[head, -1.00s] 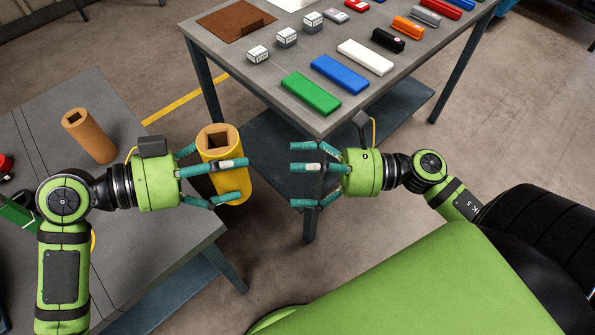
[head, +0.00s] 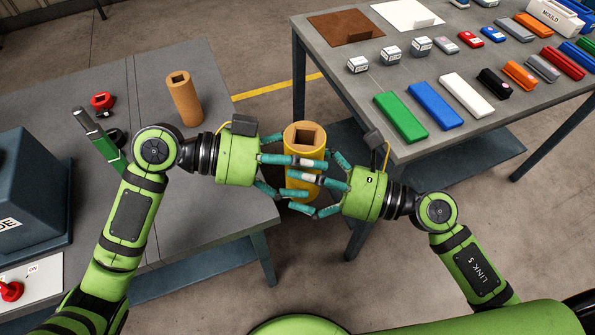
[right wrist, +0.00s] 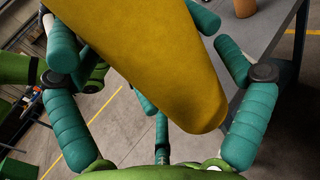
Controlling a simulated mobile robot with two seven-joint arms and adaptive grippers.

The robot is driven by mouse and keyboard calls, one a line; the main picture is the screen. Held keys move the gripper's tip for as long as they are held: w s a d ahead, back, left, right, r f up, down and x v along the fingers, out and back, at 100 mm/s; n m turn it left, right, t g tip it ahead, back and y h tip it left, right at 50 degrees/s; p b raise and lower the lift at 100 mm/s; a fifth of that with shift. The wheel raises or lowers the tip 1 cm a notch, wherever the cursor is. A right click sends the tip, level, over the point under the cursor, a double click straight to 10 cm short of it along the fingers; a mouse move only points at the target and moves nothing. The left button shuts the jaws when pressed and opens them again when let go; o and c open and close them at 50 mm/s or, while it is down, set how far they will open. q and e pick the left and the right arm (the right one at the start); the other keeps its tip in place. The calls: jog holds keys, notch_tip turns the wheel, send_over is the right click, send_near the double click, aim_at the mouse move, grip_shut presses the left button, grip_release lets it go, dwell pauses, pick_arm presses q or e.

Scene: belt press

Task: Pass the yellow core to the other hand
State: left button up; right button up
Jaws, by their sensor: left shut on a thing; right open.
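The yellow core (head: 304,138) is an upright cylinder with a square hole in its top. My left gripper (head: 300,174) is shut on it from the left, holding it in the air between the two tables. My right gripper (head: 325,184) is open and comes from the right, its teal fingers reaching around the core. In the right wrist view the yellow core (right wrist: 150,55) fills the middle between the spread fingers of the right gripper (right wrist: 155,95). Whether those fingers touch it I cannot tell. The core's lower part is partly hidden by fingers in the head view.
An orange-brown core (head: 184,100) stands on the left table (head: 215,160). A red knob (head: 103,102) and a dark box (head: 30,195) are also there. The right table (head: 350,75) holds green, blue and white bars, small labelled cubes and other blocks. Open floor lies between the tables.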

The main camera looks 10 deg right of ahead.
jog(key=shift+w+a, duration=0.2)
jog(key=shift+a, duration=0.25)
jog(key=c, duration=1.3)
pick_arm(q)
jog(key=o, duration=1.3)
pick_arm(e)
jog(key=shift+r, duration=0.1)
